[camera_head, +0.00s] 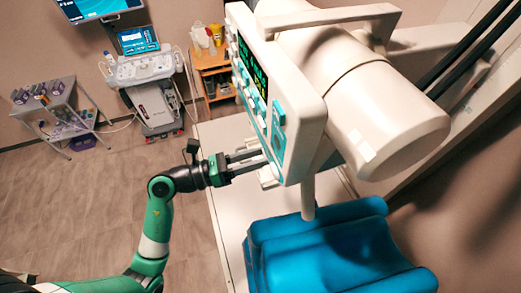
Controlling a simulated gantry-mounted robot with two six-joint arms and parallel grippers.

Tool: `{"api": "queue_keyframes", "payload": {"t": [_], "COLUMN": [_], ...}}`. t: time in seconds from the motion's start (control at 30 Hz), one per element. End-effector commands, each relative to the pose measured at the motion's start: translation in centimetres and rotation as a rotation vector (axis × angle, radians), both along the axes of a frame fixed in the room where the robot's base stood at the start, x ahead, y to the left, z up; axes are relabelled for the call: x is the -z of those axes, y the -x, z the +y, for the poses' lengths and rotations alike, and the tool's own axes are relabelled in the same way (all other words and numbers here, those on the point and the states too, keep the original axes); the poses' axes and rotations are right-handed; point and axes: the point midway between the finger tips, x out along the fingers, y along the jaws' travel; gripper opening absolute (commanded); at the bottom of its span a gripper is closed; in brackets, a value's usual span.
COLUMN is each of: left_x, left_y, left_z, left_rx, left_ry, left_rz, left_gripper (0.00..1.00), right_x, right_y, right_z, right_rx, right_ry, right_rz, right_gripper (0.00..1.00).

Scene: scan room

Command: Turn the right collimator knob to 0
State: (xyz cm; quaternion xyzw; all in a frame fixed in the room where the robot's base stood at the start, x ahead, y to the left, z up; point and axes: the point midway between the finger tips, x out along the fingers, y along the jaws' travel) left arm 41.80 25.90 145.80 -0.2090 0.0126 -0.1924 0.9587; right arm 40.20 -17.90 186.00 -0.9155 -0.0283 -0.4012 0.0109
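The white scanner head carries a control panel (284,105) with a dark display (253,69) showing green and yellow readouts. Small knobs or buttons line the panel's left edge, and I cannot tell which one is the right collimator knob or read its setting. My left gripper (264,158) reaches in from the left at the panel's lower end. Its two dark fingers run side by side with a gap between them. The tips are at the panel's edge beside pale fittings, and I cannot tell whether they hold a knob. My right gripper is not in view.
A blue padded seat (325,252) stands below the scanner head on a white platform (228,205). A wheeled ultrasound cart (147,72), a grey shelf trolley (58,112) and a wooden cabinet (209,58) stand by the back wall. The floor at left is clear.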

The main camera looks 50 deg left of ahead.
Motion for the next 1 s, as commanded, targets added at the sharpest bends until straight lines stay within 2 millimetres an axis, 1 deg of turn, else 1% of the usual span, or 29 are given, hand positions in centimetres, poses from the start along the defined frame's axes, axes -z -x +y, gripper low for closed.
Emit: {"api": "queue_keyframes", "payload": {"t": [0.23, 0.67, 0.7, 0.83, 1.0], "left_x": [-0.05, 0.00, 0.00, 0.00, 0.00], "left_y": [0.00, 0.00, 0.00, 0.00, 0.00], "left_z": [-0.01, -0.01, -0.01, -0.01, -0.01], "left_rx": [0.000, 0.000, 0.000, 0.000, 0.000], "left_ry": [0.060, 0.069, 0.068, 0.068, 0.067], "left_rz": [0.021, 0.025, 0.025, 0.025, 0.024], "left_gripper": [0.00, 0.00, 0.51, 0.74, 0.75], "right_x": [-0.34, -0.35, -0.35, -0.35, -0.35], "right_y": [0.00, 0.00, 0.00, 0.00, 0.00], "right_z": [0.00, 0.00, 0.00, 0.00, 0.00], "right_rx": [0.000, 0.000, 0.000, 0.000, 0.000], "right_ry": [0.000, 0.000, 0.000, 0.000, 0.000], "right_rz": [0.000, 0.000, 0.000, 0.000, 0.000], "right_gripper": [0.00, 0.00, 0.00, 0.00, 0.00]}}
